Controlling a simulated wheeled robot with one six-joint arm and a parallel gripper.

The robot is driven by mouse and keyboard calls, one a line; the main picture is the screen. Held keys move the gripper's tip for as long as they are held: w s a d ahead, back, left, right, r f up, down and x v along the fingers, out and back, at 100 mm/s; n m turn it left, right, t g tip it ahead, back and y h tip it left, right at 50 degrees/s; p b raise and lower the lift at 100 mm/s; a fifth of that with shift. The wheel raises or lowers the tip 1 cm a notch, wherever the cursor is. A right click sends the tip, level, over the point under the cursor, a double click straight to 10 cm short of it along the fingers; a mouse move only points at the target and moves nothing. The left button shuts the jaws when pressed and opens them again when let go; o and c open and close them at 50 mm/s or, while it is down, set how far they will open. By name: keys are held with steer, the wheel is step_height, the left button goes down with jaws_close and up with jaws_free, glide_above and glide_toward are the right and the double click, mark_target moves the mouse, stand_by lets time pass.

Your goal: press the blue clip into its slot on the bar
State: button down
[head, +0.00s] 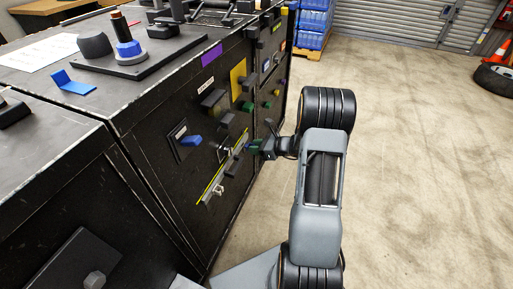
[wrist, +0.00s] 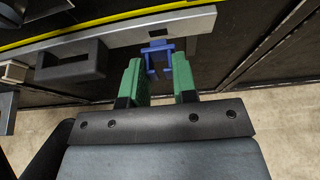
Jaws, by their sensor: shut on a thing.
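The blue clip (wrist: 158,60) sits between the two green fingertips of my gripper (wrist: 159,80) in the wrist view, with its prongs at the lower edge of the grey bar (wrist: 190,23). My gripper is shut on it. In the head view my gripper (head: 257,146) is at the upper right end of the bar, on the front of the black cabinet. The clip is too small to make out there.
A dark block-shaped handle (wrist: 72,64) stands out left of the clip in the wrist view. A blue lever (head: 190,140) and a yellow panel (head: 238,75) are on the cabinet front. A blue bracket (head: 73,83) lies on the cabinet top.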

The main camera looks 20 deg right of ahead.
steer(key=shift+w+a, duration=0.65)
steer(key=shift+w, duration=0.05)
stand_by(0.5)
steer(key=shift+w+a, duration=0.15)
steer(key=shift+w, duration=0.05)
steer(key=c, duration=0.8)
jaws_free()
steer(key=p+v, duration=0.1)
steer(key=v, duration=0.4)
steer(key=f+p+v, duration=0.1)
steer(key=p+v, duration=0.1)
steer(key=v, duration=0.4)
steer(key=p+v, duration=0.1)
steer(key=v, duration=0.5)
steer(key=shift+s+d+f, duration=0.15)
steer(key=shift+s+d, duration=0.2)
steer(key=shift+s, duration=0.1)
